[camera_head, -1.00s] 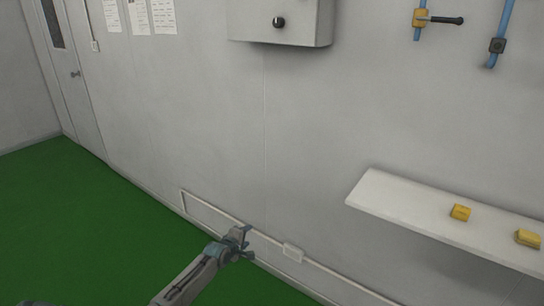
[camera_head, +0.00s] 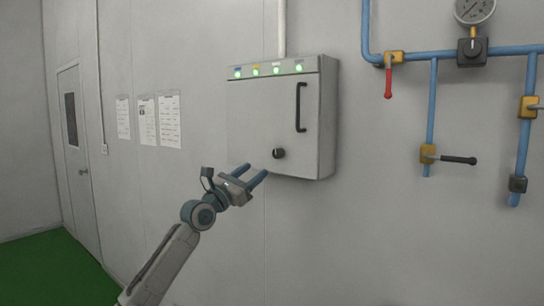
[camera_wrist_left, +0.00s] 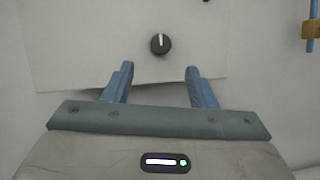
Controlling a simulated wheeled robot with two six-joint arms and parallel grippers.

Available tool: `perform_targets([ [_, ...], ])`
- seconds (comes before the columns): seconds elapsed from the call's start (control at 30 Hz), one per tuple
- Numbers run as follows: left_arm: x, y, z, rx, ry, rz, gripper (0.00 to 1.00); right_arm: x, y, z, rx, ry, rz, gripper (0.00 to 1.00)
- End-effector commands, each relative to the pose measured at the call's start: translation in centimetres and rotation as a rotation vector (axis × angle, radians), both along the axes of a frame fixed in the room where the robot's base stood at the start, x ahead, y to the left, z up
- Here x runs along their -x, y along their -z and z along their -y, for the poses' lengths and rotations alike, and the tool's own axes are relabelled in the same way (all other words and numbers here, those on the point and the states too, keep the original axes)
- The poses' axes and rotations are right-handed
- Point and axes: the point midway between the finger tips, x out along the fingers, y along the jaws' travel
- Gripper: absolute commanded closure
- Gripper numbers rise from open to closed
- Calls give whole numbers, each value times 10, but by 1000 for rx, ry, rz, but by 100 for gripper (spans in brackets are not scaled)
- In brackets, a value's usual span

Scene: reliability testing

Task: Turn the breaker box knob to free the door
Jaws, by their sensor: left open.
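The grey breaker box (camera_head: 255,120) is mounted on the wall, its door closed, with a black vertical handle (camera_head: 301,107) on the right of the door. The black knob (camera_head: 278,153) sits low on the door. In the left wrist view the knob (camera_wrist_left: 160,44) has a white mark that stands about upright. My left gripper (camera_head: 254,174) is open and empty, below and left of the knob in the head view. In the wrist view its blue fingertips (camera_wrist_left: 158,72) are spread on either side of the knob's line, short of it. My right gripper is not in view.
Blue pipes (camera_head: 431,105) with valves and a gauge (camera_head: 474,10) run on the wall right of the box. Paper sheets (camera_head: 147,120) hang to its left, near a door (camera_head: 80,150). The wall below the box is clear.

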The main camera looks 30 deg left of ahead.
Motion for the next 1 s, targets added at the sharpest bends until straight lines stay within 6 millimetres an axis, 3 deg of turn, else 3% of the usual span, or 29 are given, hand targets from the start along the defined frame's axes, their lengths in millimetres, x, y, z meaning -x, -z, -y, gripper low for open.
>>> perform_targets([
  [0.17,-28,-16,5,7,3,2,48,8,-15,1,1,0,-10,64],
  [0.5,-77,-33,13,0,1,-1,48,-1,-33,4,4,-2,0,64],
  [0.93,-85,-34,15,-4,0,-2,48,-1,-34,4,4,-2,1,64],
  [1.0,-85,-35,15,-4,0,-2,62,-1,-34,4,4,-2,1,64],
])
